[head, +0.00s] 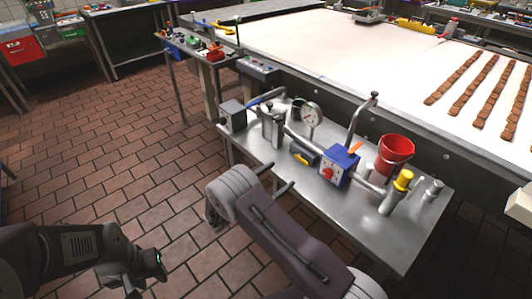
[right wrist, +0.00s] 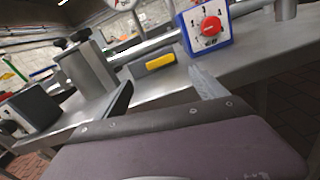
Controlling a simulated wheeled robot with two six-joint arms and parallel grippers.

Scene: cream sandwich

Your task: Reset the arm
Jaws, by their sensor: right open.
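My right gripper (head: 276,178) is at the front edge of the metal bench (head: 400,245). Its two fingers are apart with nothing between them, and it also shows in the right wrist view (right wrist: 163,90). It faces the yellow-marked block (right wrist: 160,62) and the blue box with a red dial (right wrist: 208,27), apart from both as far as I can see. My left gripper (head: 146,274) hangs low at the lower left over the brick floor. Its fingers are dark and small, so I cannot tell their opening.
The bench holds a pressure gauge (head: 311,115), a metal canister (head: 271,126), a red bucket (head: 395,153) and a yellow-capped pipe fitting (head: 402,182). Behind it is a wide white conveyor (head: 350,65) with rows of brown biscuits (head: 468,86). The brick floor (head: 100,170) at left is clear.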

